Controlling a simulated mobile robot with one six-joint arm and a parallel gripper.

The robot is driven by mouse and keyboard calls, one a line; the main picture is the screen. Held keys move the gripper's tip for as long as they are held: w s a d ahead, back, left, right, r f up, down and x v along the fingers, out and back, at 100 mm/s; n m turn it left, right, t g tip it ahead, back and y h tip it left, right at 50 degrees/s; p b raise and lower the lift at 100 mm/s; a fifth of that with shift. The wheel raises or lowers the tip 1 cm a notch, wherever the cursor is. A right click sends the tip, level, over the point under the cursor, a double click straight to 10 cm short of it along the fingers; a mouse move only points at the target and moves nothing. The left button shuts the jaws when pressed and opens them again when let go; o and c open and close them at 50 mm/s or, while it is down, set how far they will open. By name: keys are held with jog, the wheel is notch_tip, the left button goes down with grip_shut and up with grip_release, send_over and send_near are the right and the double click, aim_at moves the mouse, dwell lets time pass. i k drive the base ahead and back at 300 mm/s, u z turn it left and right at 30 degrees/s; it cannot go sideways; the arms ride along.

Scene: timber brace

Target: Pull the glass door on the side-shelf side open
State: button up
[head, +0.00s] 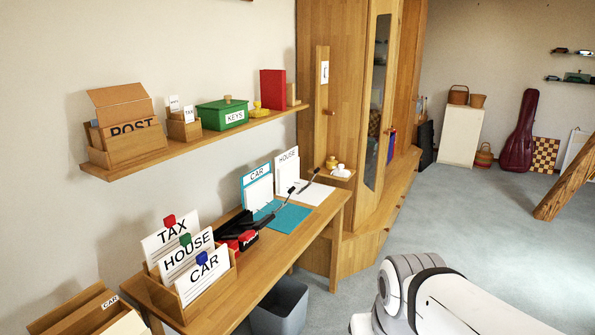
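The glass door (377,100) is a tall wooden-framed panel on the wooden cabinet (333,120), seen at a steep angle. It looks shut or nearly so, but I cannot tell for sure. A small knob (388,131) shows near its right edge. The small side shelf (338,176) sticks out at the cabinet's left side and carries small white items (341,170). My arm shows at the bottom right, below and in front of the cabinet, but my gripper is out of the frame.
A desk (335,207) with card files and papers stands left of the cabinet, with a grey bin (282,305) beneath. A wall shelf (190,145) hangs above. Grey carpet (450,215) lies open right of the cabinet. A slanted timber (568,180) stands at the far right.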

aim_at(366, 197)
jog(key=z, duration=0.1)
jog(key=i, duration=1.75)
jog(key=z, duration=0.6)
jog(key=i, duration=1.55)
jog(key=z, duration=0.55)
jog(key=i, duration=0.9)
jog(key=z, duration=0.3)
